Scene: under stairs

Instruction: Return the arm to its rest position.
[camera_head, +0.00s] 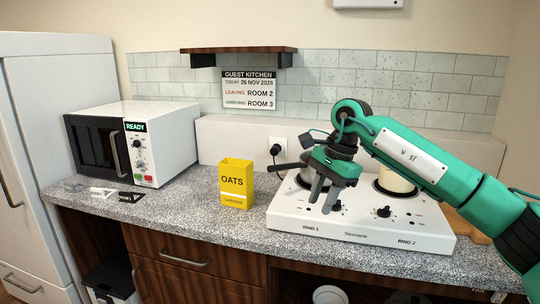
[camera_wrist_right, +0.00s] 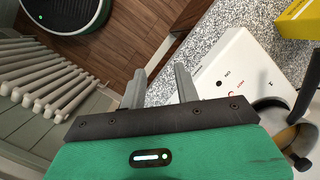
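In the right wrist view the open gripper (camera_wrist_right: 160,76) shows over the floor and the worktop's front edge, beside the hob (camera_wrist_right: 232,75). My right arm comes in from the right and crosses over the hob. My left gripper is in neither view.
A yellow oats box (camera_head: 236,184) stands left of the hob. A cream pot (camera_head: 394,180) sits on the right ring, partly behind my arm. A microwave (camera_head: 140,142) reading READY stands on the left of the speckled worktop (camera_head: 190,205). A radiator (camera_wrist_right: 45,82) shows in the wrist view.

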